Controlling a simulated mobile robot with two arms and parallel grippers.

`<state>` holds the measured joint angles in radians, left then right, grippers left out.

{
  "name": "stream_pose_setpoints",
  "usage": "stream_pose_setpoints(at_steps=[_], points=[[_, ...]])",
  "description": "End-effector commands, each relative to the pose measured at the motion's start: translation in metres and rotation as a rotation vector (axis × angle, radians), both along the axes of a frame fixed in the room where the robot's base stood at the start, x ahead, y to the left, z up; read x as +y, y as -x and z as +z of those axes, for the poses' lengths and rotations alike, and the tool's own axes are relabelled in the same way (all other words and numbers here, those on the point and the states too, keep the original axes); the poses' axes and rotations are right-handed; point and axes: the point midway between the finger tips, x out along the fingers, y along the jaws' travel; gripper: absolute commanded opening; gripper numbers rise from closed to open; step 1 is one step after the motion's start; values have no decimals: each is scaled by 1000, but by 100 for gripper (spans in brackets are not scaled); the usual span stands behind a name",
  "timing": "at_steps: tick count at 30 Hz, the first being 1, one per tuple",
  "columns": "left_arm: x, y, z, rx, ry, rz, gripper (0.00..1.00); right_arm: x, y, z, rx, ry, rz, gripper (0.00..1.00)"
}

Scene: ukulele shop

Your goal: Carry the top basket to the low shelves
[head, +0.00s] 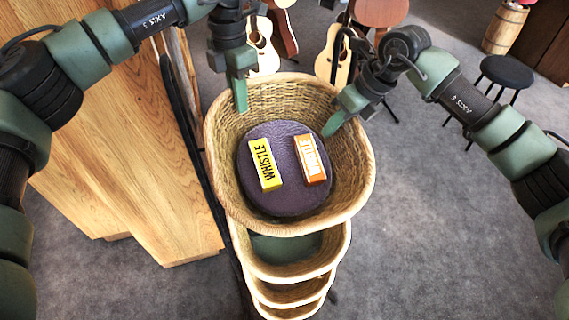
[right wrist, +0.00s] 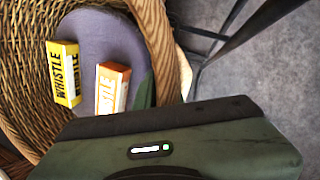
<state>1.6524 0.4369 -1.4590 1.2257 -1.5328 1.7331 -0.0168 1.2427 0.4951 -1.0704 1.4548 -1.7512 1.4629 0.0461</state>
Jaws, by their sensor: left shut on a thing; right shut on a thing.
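The top basket (head: 347,203) is a wide woven basket at the centre of the head view. It has a round purple pad (head: 285,205) inside, with a yellow whistle box (head: 265,165) and an orange whistle box (head: 312,160) on it. My left gripper (head: 241,98) is shut on the basket's rim at the far left side. My right gripper (head: 336,120) is shut on the rim at the right. In the right wrist view, the woven wall (right wrist: 28,95) and both boxes show beside the gripper body. I cannot pick out the low shelves.
Several smaller baskets (head: 290,272) are tiered below the top one, beside a dark upright. Wooden furniture (head: 120,170) stands close on the left. Guitars (head: 333,58), a black stool (head: 505,75) and a barrel (head: 505,28) are behind. Grey carpet (head: 430,220) is open on the right.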

Motion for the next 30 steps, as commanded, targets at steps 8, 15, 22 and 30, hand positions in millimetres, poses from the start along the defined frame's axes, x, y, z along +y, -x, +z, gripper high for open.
stream_pose_setpoints(at_steps=[8,15,22,30], points=[[3,-1,2,-1,-3,4,0,-2,-1,2,-2,2,-2,0],[3,-1,15,-1,-4,5,0,-2,-1,14,-1,3,-2,0],[3,-1,42,-1,-4,5,0,-2,-1,42,0,3,-3,0],[3,-1,69,-1,-5,5,0,-2,-1,69,0,3,-3,0]])
